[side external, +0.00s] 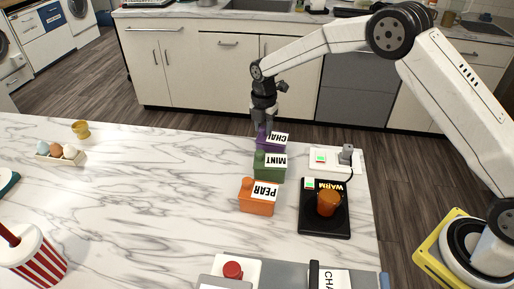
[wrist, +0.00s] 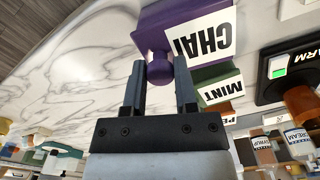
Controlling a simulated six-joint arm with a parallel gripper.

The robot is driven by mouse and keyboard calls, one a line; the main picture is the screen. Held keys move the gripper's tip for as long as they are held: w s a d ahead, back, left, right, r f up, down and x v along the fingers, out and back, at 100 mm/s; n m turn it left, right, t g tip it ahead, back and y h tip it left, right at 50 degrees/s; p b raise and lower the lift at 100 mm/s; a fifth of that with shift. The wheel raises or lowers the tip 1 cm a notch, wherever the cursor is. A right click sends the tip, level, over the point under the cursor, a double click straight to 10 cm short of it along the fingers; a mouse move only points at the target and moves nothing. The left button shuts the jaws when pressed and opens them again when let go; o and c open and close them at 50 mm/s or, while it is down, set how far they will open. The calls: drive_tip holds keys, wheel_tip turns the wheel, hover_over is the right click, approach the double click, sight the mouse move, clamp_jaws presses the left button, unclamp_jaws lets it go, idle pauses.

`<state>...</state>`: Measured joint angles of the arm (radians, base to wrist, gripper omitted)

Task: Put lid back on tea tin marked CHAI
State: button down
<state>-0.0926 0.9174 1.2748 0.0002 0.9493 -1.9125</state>
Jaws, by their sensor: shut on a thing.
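The purple tea tin marked CHAI (side external: 265,143) stands at the far end of a row of tins on the marble counter. In the wrist view its white label (wrist: 205,36) shows above and right of my fingers. My gripper (side external: 264,127) is directly over this tin, pointing down. In the wrist view my gripper (wrist: 160,66) is shut on the round purple lid knob (wrist: 159,68), one finger on each side. The lid is at the top of the tin; I cannot tell whether it sits fully down, as my fingers hide the edge.
The green MINT tin (side external: 270,168) and orange PEAR tin (side external: 258,197) stand nearer in the same row. The counter (side external: 150,190) left of the tins is largely clear.

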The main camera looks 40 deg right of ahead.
idle(0.4)
unclamp_jaws()
drive_tip(key=shift+r, duration=0.1)
idle(0.3)
drive_tip(key=shift+r, duration=3.4)
clamp_jaws()
